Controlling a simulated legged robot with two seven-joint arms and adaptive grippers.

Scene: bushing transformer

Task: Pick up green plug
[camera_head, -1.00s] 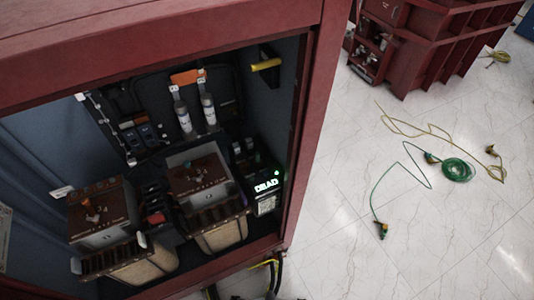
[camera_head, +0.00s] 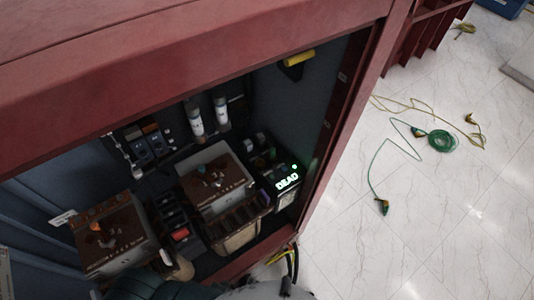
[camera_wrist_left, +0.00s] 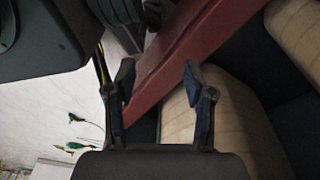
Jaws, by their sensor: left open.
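A green cable with a coil (camera_head: 442,140) lies on the white floor right of the red cabinet. Another green plug (camera_head: 418,131) lies beside the coil. My right gripper is not in view.
The red cabinet (camera_head: 345,150) holds transformers and a box with a lit "DEAD" display (camera_head: 287,182). Yellow and black cables (camera_head: 283,262) hang at its front corner. A yellow cable with a plug (camera_head: 471,118) lies near the green coil. The nearer floor is clear.

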